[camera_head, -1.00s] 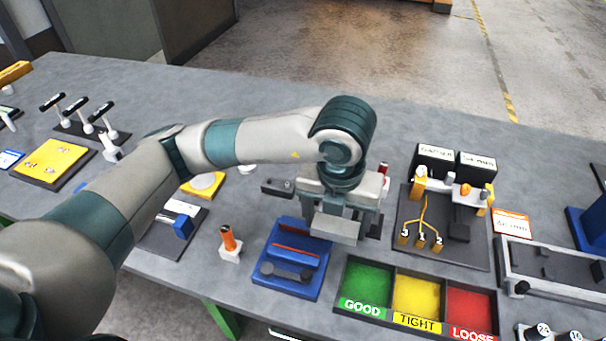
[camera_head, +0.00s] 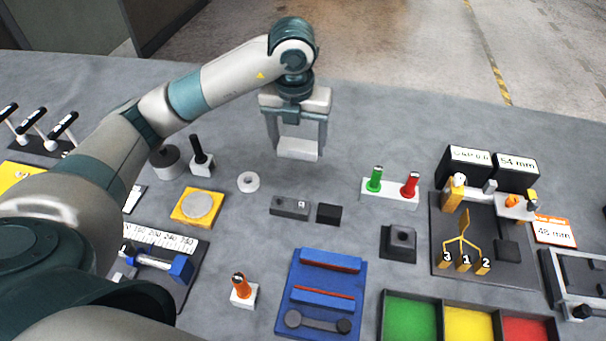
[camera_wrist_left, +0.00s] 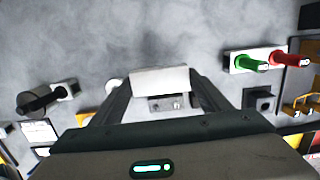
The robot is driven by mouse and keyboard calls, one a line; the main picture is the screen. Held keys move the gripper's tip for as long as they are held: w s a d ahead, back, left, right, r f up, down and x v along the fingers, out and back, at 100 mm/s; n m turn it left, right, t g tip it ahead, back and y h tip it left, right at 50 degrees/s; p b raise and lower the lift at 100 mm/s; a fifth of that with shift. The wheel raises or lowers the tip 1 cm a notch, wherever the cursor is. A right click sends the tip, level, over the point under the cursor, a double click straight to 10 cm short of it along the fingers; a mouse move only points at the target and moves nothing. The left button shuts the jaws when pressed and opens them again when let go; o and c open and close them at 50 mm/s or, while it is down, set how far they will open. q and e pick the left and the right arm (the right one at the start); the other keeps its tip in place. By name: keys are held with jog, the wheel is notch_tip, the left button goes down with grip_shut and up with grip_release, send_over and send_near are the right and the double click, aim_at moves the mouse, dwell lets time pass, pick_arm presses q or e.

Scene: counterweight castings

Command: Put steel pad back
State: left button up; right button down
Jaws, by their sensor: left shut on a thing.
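My left gripper (camera_head: 298,138) is shut on a light grey rectangular block, the steel pad (camera_head: 298,151). The pad spans the space between the two fingertips, and it also shows in the left wrist view (camera_wrist_left: 158,80). The gripper holds it over the back part of the grey bench, apart from the other items. I cannot tell its exact height above the bench. A dark grey block with small round marks (camera_head: 290,207) and a black pad (camera_head: 329,214) lie nearer the front. My right gripper is not in view.
A white ring (camera_head: 248,181) and a yellow plate with a grey disc (camera_head: 196,207) lie to the left. A stand with green and red plugs (camera_head: 391,193) is to the right. The blue fixture (camera_head: 326,280) is in front. Bare bench surrounds the held pad.

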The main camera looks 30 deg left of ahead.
aim_at(298, 157)
pick_arm(q)
jog(key=shift+d+r, duration=0.1)
jog(key=shift+r, duration=0.05)
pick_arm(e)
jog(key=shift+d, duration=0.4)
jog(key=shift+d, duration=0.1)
